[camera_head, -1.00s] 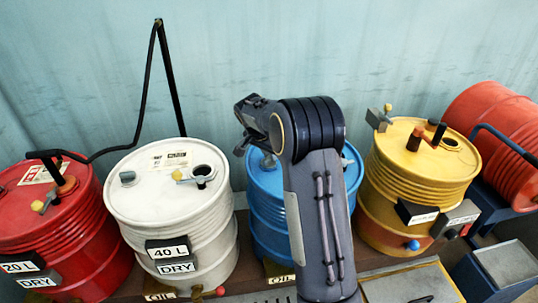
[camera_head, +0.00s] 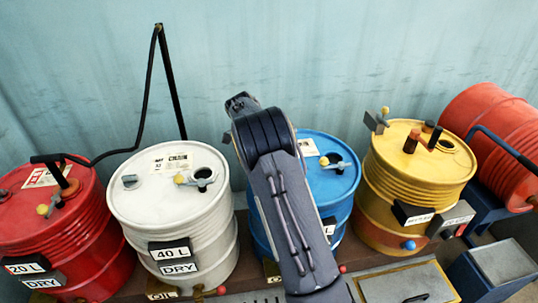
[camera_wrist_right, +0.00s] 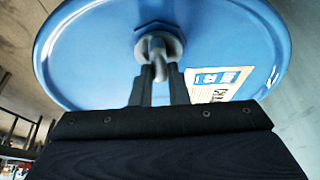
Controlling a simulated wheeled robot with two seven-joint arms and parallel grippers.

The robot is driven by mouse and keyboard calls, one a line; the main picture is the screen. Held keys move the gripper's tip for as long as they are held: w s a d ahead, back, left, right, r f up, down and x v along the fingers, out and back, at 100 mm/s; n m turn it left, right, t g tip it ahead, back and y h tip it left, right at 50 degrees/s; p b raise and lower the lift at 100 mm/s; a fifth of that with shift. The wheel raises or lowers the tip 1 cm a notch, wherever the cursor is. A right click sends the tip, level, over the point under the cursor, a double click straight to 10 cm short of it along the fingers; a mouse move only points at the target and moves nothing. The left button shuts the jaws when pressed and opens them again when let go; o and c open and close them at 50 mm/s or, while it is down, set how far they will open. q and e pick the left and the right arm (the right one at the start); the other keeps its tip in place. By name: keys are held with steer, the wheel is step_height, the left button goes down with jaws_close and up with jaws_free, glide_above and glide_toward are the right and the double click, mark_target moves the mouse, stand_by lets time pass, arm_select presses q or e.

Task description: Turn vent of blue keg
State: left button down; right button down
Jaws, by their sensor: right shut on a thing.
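The blue keg (camera_head: 330,185) stands in the row between the white and yellow kegs. My right arm crosses in front and hides the left part of its lid. The right wrist view looks onto the blue lid (camera_wrist_right: 90,45), where a grey vent (camera_wrist_right: 157,42) with a collar stands near the rim. My right gripper (camera_wrist_right: 160,80) has its two dark fingers close together at the vent, shut on its handle. In the head view the fingertips and the vent are hidden behind my arm. My left gripper is not in view.
A white keg (camera_head: 168,205) stands left of the blue one, a red keg (camera_head: 62,230) farther left, and a yellow keg (camera_head: 420,165) at right. A red drum (camera_head: 495,130) lies at the far right. A black hose (camera_head: 147,90) arches over the left kegs.

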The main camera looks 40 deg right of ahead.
stand_by(0.4)
steer(key=c, duration=1.4)
jaws_free()
steer(key=v, duration=0.7)
steer(key=shift+a+r, duration=0.15)
steer(key=shift+r, duration=0.2)
